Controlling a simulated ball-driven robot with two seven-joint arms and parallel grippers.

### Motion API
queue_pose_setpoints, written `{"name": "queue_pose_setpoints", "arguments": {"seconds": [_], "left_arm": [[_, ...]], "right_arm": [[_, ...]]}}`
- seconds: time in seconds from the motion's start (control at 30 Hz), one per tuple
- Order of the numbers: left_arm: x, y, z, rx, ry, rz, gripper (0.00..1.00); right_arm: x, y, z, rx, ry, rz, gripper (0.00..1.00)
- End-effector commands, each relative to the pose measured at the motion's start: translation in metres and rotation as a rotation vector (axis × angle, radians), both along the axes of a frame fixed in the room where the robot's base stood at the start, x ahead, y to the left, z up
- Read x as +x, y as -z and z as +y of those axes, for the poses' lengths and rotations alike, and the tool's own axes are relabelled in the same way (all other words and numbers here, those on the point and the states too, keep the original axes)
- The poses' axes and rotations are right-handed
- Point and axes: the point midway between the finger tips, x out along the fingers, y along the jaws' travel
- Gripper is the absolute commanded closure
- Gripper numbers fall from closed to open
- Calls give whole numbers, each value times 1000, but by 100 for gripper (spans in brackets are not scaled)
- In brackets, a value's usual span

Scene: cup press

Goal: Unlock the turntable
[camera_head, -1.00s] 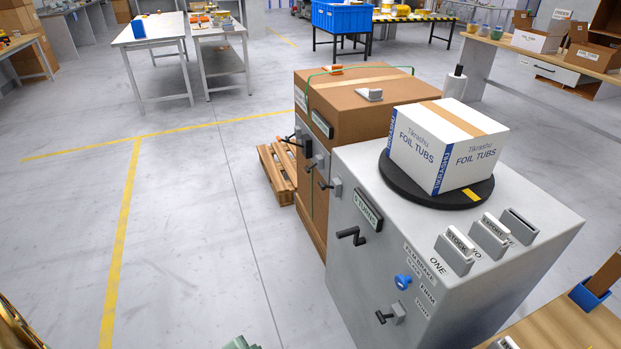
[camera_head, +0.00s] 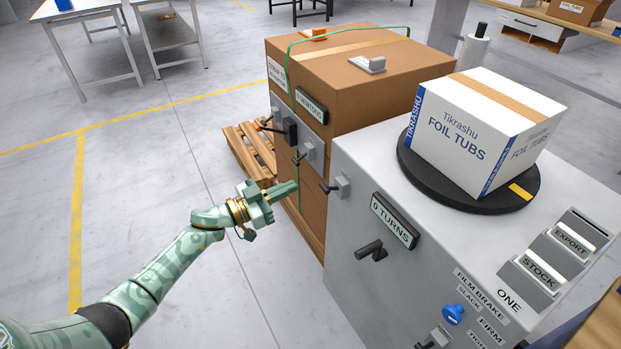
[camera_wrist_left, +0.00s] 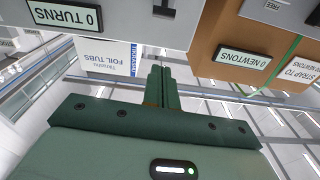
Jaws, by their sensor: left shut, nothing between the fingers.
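The black round turntable (camera_head: 470,206) with a yellow mark lies on top of a grey cabinet and carries a white FOIL TUBS box (camera_head: 490,135). A small grey latch with a black handle (camera_head: 337,187) sits at the cabinet's upper left edge. A black-handled latch on the cabinet also shows at the top of the wrist view (camera_wrist_left: 164,10). My left gripper (camera_head: 294,187) is shut and empty, just left of the upper left latch, with a gap between them. Its closed fingers also show in the wrist view (camera_wrist_left: 163,85). My right gripper is out of view.
The cabinet (camera_head: 350,270) bears a 0 TURNS display (camera_head: 394,220), a black crank (camera_head: 370,250), a blue knob (camera_head: 453,314) and a lower latch (camera_head: 437,338). A strapped brown carton (camera_head: 325,85) stands behind on a wooden pallet (camera_head: 243,155).

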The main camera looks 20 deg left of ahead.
Motion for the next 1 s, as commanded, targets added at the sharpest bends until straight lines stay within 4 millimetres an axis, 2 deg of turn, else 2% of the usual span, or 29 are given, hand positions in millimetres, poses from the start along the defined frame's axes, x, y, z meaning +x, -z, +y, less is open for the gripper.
{"name": "queue_pose_setpoints", "arguments": {"seconds": [0.23, 0.57, 0.83, 1.0], "left_arm": [[-2, -1, -2, -52, 17, 31, 100], [3, 0, -5, -49, 15, 30, 100], [41, 0, -35, -53, 16, 30, 100], [70, -2, -57, -51, 15, 31, 100]], "right_arm": [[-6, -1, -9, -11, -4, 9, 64], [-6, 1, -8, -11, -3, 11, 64], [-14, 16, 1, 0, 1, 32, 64], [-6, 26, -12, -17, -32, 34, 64]]}}
